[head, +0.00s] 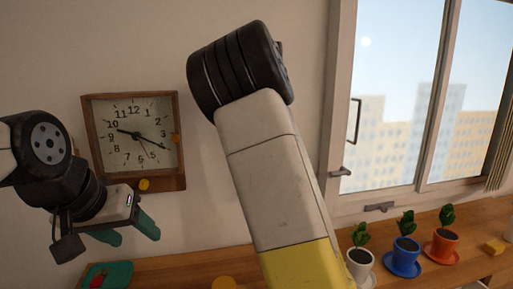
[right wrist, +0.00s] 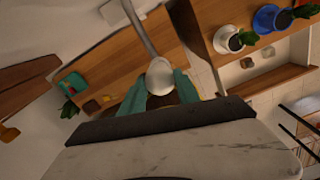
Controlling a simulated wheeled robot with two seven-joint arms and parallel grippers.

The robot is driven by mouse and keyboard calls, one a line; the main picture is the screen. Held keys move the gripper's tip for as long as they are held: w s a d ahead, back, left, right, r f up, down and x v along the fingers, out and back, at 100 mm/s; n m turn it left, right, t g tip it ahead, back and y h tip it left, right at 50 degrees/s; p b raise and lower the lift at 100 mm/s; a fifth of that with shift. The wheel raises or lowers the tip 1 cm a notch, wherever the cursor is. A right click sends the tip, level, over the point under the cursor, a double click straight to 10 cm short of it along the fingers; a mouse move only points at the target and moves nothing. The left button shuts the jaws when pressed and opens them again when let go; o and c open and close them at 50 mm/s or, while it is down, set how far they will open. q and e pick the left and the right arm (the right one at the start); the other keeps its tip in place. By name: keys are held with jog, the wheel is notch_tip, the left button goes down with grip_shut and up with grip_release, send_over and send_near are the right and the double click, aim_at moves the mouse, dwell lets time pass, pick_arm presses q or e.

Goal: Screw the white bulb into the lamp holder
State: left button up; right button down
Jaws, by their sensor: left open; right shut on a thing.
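In the right wrist view a rounded white thing, which I take to be the white bulb (right wrist: 160,72), sits between the teal fingers of my right gripper (right wrist: 160,92). The gripper is shut on it. A grey rod (right wrist: 138,25) runs from the top of the view to the bulb; I cannot tell if they touch. I cannot make out the lamp holder for certain. In the head view my right arm rises across the middle and its gripper is hidden. My left gripper (head: 130,232) is open and empty at the left, below the clock.
A square wall clock (head: 135,140) hangs at the left. White (head: 360,262), blue (head: 403,258) and orange (head: 440,247) plant pots stand on the wooden counter below the window (head: 400,100). A teal tray (head: 120,270) with a red item lies at the lower left.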

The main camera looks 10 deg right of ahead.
jog(key=shift+m, duration=1.3)
jog(key=shift+d+f, duration=0.1)
jog(key=shift+m, duration=0.9)
jog(key=c, duration=1)
grip_release()
jog(key=shift+c, duration=0.2)
